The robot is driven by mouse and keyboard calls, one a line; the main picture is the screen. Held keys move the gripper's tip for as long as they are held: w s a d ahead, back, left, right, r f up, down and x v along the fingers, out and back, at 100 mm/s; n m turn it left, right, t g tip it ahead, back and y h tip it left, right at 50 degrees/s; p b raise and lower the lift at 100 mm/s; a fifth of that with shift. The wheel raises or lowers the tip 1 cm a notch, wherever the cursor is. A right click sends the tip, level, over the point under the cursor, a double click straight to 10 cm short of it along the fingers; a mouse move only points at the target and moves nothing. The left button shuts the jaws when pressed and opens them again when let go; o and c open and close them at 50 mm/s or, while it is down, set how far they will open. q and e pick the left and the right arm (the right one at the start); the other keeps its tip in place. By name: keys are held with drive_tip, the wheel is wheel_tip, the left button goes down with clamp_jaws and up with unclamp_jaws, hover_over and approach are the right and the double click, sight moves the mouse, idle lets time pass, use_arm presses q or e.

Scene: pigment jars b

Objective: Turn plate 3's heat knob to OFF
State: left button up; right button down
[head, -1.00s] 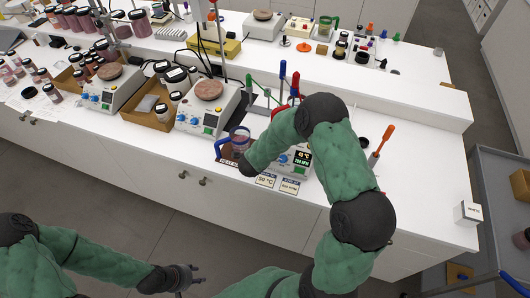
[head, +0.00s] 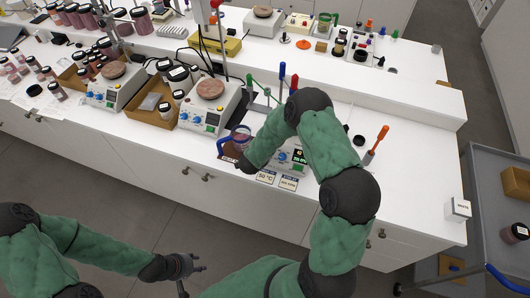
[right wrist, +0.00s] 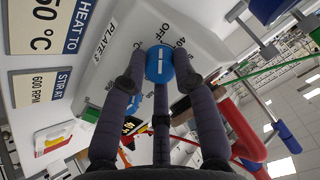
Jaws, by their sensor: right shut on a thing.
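Plate 3 (right wrist: 130,50) is a white hotplate lettered "PLATE 3", shown close in the right wrist view. Its blue heat knob (right wrist: 159,64) has a white line that points up the picture, about toward the "OFF" lettering; "40" stands just right of that. My right gripper (right wrist: 158,78) is shut on this knob, with fingers on both sides. In the head view my right arm covers much of plate 3; a blue knob and part of its display (head: 300,156) show. My left gripper (head: 198,264) is empty and open, low in front of the bench.
Cards reading 50 °C (head: 265,177) and 600 RPM (right wrist: 43,86) are at plate 3's front. A blue-handled clear vessel (head: 240,137) stands left of it, and an orange-handled tool (head: 377,143) right. Another hotplate (head: 208,110) is further left. The bench's right end is mostly clear.

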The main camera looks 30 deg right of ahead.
drive_tip(key=shift+r, duration=0.1)
drive_tip(key=c, duration=1)
unclamp_jaws()
drive_tip(key=v, duration=1.2)
